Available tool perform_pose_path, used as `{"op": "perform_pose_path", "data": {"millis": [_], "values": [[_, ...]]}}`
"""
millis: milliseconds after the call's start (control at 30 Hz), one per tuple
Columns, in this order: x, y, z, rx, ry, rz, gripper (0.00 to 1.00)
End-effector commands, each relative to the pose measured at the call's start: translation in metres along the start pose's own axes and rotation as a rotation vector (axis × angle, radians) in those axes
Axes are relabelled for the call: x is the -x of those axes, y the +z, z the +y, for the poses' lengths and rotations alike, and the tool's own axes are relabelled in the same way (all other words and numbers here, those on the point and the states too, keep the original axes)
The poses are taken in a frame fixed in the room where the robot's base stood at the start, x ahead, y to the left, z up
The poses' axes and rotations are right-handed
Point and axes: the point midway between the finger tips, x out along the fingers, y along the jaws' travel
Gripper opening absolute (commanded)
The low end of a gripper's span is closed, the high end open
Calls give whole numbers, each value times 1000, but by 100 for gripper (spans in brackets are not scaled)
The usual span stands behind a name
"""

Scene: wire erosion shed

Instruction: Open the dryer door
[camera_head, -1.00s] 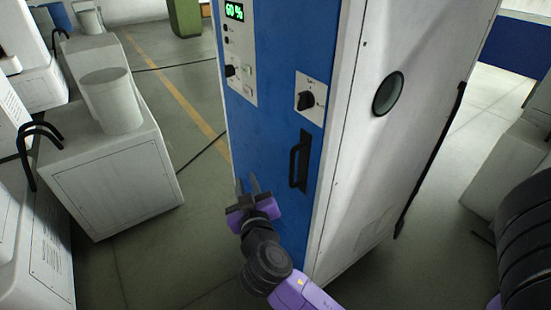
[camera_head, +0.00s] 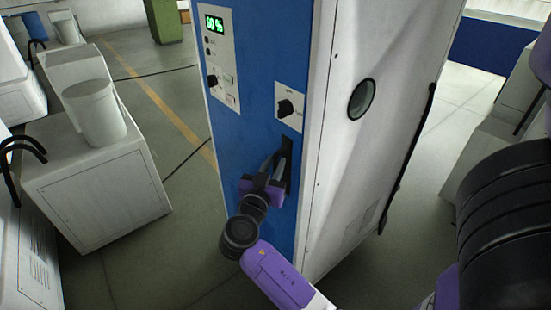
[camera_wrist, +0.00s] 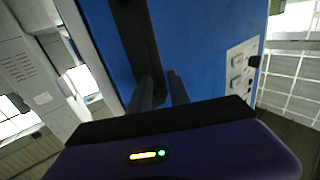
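The dryer is a tall cabinet with a blue front door (camera_head: 250,75) and white sides; the door looks closed. A black upright handle (camera_head: 288,150) sits low on the door's right side, partly hidden by my gripper. My gripper (camera_head: 271,160) is at the handle, in front of its lower part. In the wrist view the two fingers (camera_wrist: 163,86) are apart, with blue door showing between them. The dark handle (camera_wrist: 136,40) runs up from beside the left finger. I cannot tell whether the fingers touch it.
A black rotary knob (camera_head: 286,108) on a white plate is above the handle. A control panel (camera_head: 219,60) with a green display is at the door's upper left.

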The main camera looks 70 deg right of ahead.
Motion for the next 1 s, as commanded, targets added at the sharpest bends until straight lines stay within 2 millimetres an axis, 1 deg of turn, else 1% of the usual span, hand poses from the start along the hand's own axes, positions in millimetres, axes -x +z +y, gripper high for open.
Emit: {"op": "perform_pose_path", "data": {"millis": [33, 167, 433, 467, 500, 567, 1000], "values": [[-5, -2, 0, -1, 2, 0, 23], [-12, -1, 0, -1, 0, -1, 23], [-14, 0, 0, -1, -1, -1, 23], [-14, 0, 0, -1, -1, -1, 19], [-14, 0, 0, -1, -1, -1, 12], [-14, 0, 0, 0, -1, -1, 0], [-14, 0, 0, 0, -1, -1, 0]]}}
